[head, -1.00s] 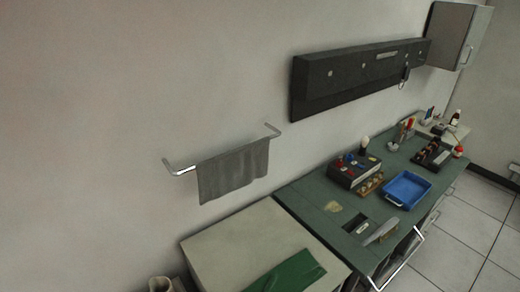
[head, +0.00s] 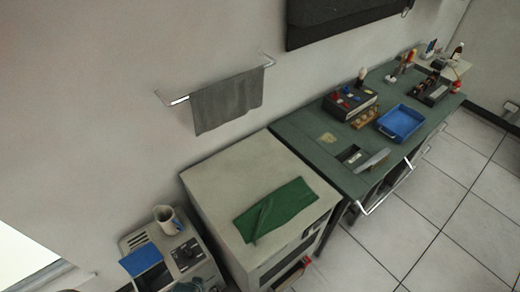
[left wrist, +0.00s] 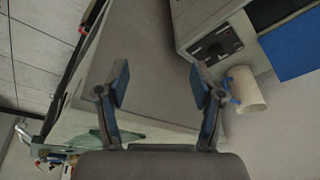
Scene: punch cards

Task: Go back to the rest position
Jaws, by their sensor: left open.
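My left gripper (left wrist: 160,85) shows in the left wrist view. Its two blue-tipped fingers stand wide apart with nothing between them. Beyond the fingers is a plain grey-white surface. A white mug (left wrist: 247,92) shows to the right of the right finger, apart from it as far as I can tell. In the head view neither gripper can be clearly made out; a small dark shape at the bottom edge is too cut off to name. My right gripper is in neither view.
A grey machine (head: 196,256) holds a blue sheet (head: 141,261) and the mug (head: 166,218). Beside it stands a pale cabinet (head: 215,175) with a green cloth (head: 276,208). A green bench (head: 300,130) carries a blue tray (head: 401,122). Tiled floor (head: 440,215) lies clear at right.

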